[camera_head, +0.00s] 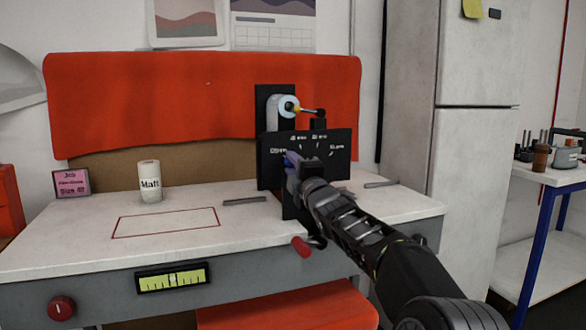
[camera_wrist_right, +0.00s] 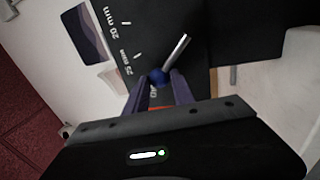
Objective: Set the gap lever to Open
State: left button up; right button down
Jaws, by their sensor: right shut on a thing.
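The gap lever has a metal shaft (camera_wrist_right: 176,50) and a blue ball knob (camera_wrist_right: 157,76), seen in the right wrist view. It sits on a black scale plate (camera_head: 335,146) with white marks and labels, on the machine at the back of the bench. My right gripper (camera_head: 291,160) is at the left side of this plate, shut on the blue knob between its two fingertips. In the wrist view the knob is past the "25 mm" mark (camera_wrist_right: 130,65), close to a partly hidden label. My gripper hides most of the lever in the head view. My left gripper is not in view.
A red-knobbed handle (camera_head: 302,247) hangs at the front edge.

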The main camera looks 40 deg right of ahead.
jog(key=shift+s+d, duration=0.1)
jog(key=shift+d, duration=0.15)
jog(key=c, duration=1.2)
grip_release()
jog(key=shift+f, duration=0.1)
jog(key=shift+o, duration=0.6)
jog(key=shift+a, duration=0.1)
jog(key=b+v, duration=0.1)
jog(key=v, duration=0.6)
jog(key=shift+s+b, duration=0.3)
jog(key=shift+b, duration=0.1)
jog(key=shift+a+f, duration=0.1)
jog(key=shift+a, duration=0.05)
